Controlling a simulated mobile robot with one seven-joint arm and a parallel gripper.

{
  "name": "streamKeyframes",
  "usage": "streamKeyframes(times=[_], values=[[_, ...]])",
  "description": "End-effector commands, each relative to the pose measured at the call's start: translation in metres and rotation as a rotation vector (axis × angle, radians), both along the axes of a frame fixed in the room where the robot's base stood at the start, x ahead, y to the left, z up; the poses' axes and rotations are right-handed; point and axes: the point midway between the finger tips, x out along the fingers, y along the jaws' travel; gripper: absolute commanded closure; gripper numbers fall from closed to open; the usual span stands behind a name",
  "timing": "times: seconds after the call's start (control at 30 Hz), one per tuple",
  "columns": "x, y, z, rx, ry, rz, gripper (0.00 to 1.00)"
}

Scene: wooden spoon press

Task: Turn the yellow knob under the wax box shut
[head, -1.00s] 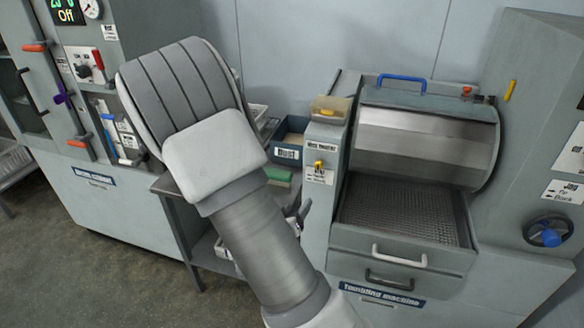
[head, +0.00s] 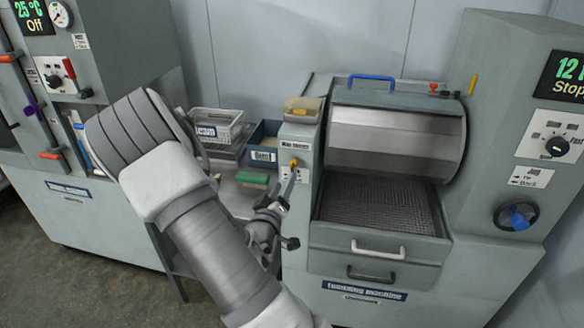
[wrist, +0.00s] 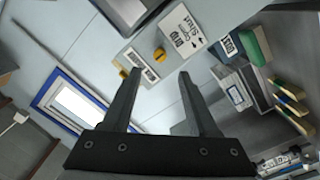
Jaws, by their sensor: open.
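The yellow knob (head: 293,163) sits on the grey front panel below the wax box (head: 302,107), a small box with a yellowish top part. In the wrist view the yellow knob (wrist: 159,54) shows just beyond and between my fingertips, beside a white label (wrist: 181,30) that seems to read drip, open and shut. My gripper (wrist: 160,74) is open and empty, its two dark fingers pointing toward the panel, apart from the knob as far as I can tell. In the head view my gripper (head: 287,188) is close below the knob and partly overlaps the panel.
The tumbling machine with its drum (head: 395,140) and mesh tray (head: 380,207) stands right of the knob. Left of it, a side table holds a blue bin (head: 264,142), a green block (head: 252,179) and a white basket (head: 216,126). A cabinet stands at far left.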

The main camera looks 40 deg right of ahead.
Motion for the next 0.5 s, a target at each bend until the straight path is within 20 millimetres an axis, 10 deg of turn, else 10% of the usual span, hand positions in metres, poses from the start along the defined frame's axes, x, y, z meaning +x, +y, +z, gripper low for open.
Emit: streamKeyframes(times=[0.5], values=[[0.052, -0.068, 0.000, 0.000, -0.001, -0.001, 0.41]])
